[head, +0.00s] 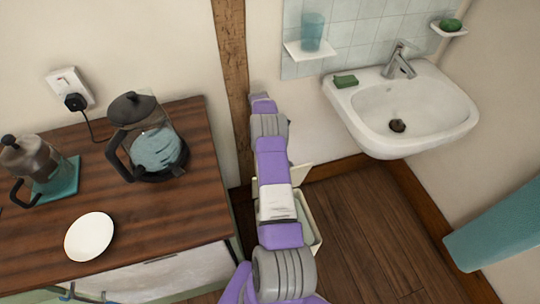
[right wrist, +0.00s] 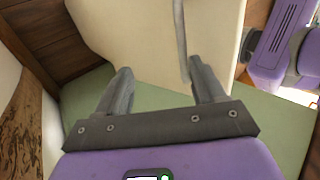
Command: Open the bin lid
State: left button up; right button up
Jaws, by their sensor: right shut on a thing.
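The cream bin (head: 317,246) stands on the floor below the wall, partly hidden behind my right arm in the head view. A cream panel, which looks like its lid (head: 299,176), stands raised at the bin's back. In the right wrist view the cream lid (right wrist: 140,35) fills the upper middle. My right gripper (right wrist: 160,67) has its two grey fingers apart, shut on the lid; the exact contact is hard to see. A thin grey strip runs down between the fingers. The right gripper is hidden in the head view. My left gripper is in neither view.
A wooden-topped cabinet (head: 185,226) to the left bears a kettle (head: 150,145), a coffee press (head: 36,160) and a white plate (head: 90,236). A sink (head: 425,110) hangs at the right. Wooden floor (head: 375,220) is clear right of the bin. A teal thing (head: 500,225) is at the right edge.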

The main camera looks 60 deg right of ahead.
jog(key=shift+w+f, duration=0.15)
jog(key=shift+f, duration=0.25)
jog(key=shift+r, duration=0.35)
jog(key=shift+c, duration=0.8)
notch_tip(320, 180, up, 10)
jog(key=p, duration=0.4)
